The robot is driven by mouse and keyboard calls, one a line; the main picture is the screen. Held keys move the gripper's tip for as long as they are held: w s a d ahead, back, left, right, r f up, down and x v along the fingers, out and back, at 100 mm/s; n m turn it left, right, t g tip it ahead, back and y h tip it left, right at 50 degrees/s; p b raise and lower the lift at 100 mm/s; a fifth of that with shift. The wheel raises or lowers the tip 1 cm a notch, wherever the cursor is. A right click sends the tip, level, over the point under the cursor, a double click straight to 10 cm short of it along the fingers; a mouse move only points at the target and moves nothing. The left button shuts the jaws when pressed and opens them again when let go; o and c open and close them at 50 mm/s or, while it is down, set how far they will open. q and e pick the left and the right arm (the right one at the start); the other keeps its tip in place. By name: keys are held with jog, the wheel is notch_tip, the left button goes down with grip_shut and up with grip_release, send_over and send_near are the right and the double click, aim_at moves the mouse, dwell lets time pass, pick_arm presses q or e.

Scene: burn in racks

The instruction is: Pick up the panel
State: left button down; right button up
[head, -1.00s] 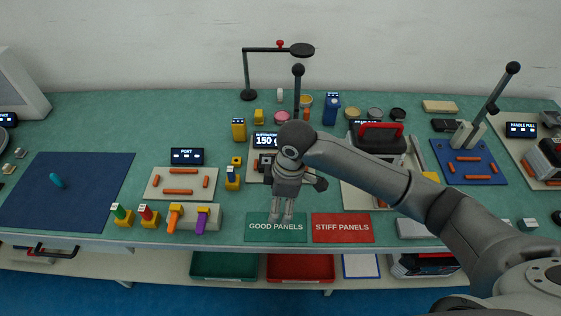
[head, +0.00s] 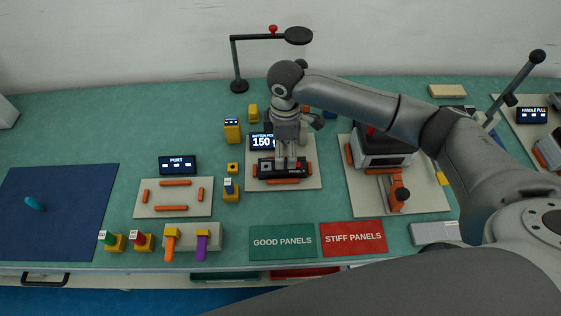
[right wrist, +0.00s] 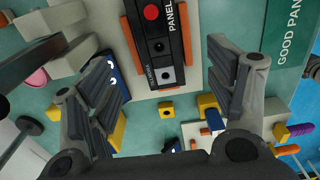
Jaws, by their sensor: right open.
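The panel (head: 270,169) is a dark box labelled PANEL, with a red button at one end. It lies between orange strips on a pale base plate (head: 312,180) with a 150 readout behind. My right gripper (head: 286,162) points down over the panel, its fingers hiding part of it. In the right wrist view, the panel (right wrist: 158,45) lies between the two spread fingers of the gripper (right wrist: 162,58), with space on both sides; I cannot tell the exact height. My left gripper is out of view.
A green GOOD PANELS mat (head: 282,251) and a red STIFF PANELS mat (head: 353,250) lie at the front edge. A fixture with orange parts (head: 398,206) stands to the right, and a PORT display (head: 178,165) to the left. A lamp (head: 298,36) stands behind.

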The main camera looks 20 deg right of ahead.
aim_at(266, 169)
jog(key=shift+s+f, duration=0.25)
jog(key=shift+f, duration=1.05)
jog(key=shift+w+f, duration=0.15)
jog(key=shift+f, duration=0.2)
jog(key=f+p, duration=0.1)
jog(key=f, duration=0.3)
jog(key=shift+w+a+p, duration=0.15)
jog(key=shift+w+p, duration=0.05)
jog(key=shift+p, duration=0.15)
jog(key=shift+f, duration=0.25)
jog(key=shift+c, duration=1.5)
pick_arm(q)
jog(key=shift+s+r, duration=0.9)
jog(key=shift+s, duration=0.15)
pick_arm(e)
jog(key=c, duration=0.9)
